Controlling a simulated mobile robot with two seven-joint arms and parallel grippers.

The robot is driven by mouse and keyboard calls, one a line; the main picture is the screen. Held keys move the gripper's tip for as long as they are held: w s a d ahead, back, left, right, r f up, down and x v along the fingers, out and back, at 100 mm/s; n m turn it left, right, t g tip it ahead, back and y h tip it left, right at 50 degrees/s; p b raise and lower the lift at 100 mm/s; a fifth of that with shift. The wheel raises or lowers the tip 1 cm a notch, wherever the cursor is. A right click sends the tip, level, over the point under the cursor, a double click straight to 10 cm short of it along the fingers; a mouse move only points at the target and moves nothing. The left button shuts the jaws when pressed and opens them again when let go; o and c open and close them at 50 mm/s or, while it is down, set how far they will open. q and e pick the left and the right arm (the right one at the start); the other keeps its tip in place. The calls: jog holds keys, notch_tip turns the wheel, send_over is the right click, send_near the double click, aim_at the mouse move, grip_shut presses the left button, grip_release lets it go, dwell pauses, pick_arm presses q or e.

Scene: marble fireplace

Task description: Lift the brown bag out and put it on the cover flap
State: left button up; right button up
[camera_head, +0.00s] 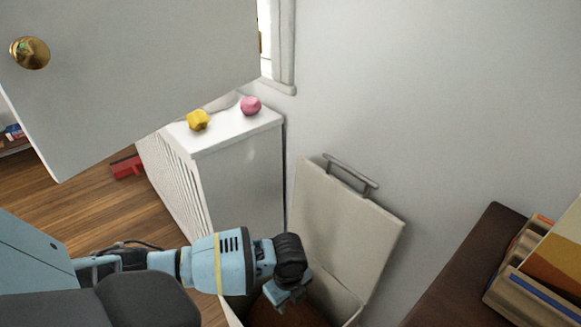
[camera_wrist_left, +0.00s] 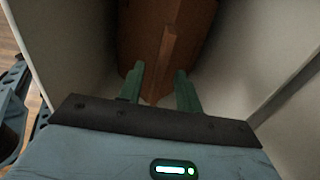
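A cream box (camera_head: 352,314) stands low at the bottom of the head view with its cover flap (camera_head: 345,225) raised and leaning back toward the wall. The flap has a grey bar handle (camera_head: 350,172) along its top edge. The brown bag (camera_head: 268,314) lies inside the box, partly hidden by my left gripper (camera_head: 285,298). In the left wrist view the bag (camera_wrist_left: 190,35) shows a raised ridge along its middle. My left gripper's green fingers (camera_wrist_left: 160,72) are apart, pointing down into the box, with the ridge's near end in line with the gap. Contact is unclear. My right gripper is out of view.
A white cabinet (camera_head: 240,180) stands behind the box, with a yellow object (camera_head: 199,120) and a pink object (camera_head: 251,106) on top. A dark brown surface (camera_head: 455,265) with books is at right. A large white door panel (camera_head: 130,70) fills the upper left.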

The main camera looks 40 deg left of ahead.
pick_arm(q)
notch_tip(320, 180, down, 2)
jog(key=shift+c, duration=0.8)
grip_shut()
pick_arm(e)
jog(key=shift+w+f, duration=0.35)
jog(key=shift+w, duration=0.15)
pick_arm(q)
jog(key=shift+r, duration=0.1)
